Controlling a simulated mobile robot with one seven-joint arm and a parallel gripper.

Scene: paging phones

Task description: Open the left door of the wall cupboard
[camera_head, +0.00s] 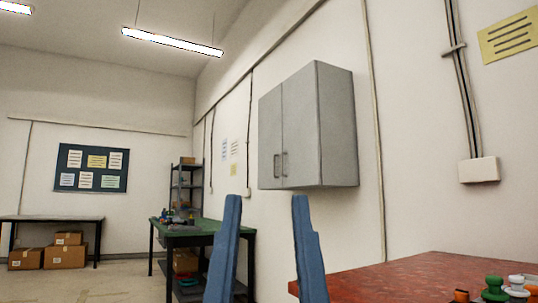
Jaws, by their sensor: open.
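The grey wall cupboard (335,125) hangs on the right-hand wall, its front facing left. Its left door (269,130) and right door (299,120) both look shut, each with a dark upright handle near the middle seam. The left door's handle (277,166) is the left one of the pair. My gripper (266,200) shows as two blue fingers rising from the bottom edge. The fingers are wide apart with nothing between them. They appear below and in front of the cupboard in the picture, apart from both handles.
A red-topped table (390,280) with small coloured pieces stands at lower right. A green-topped workbench (190,232) stands left of my fingers, with a dark shelf rack (187,185) behind. Cardboard boxes (65,256) sit under a far table. Open floor shows at lower left.

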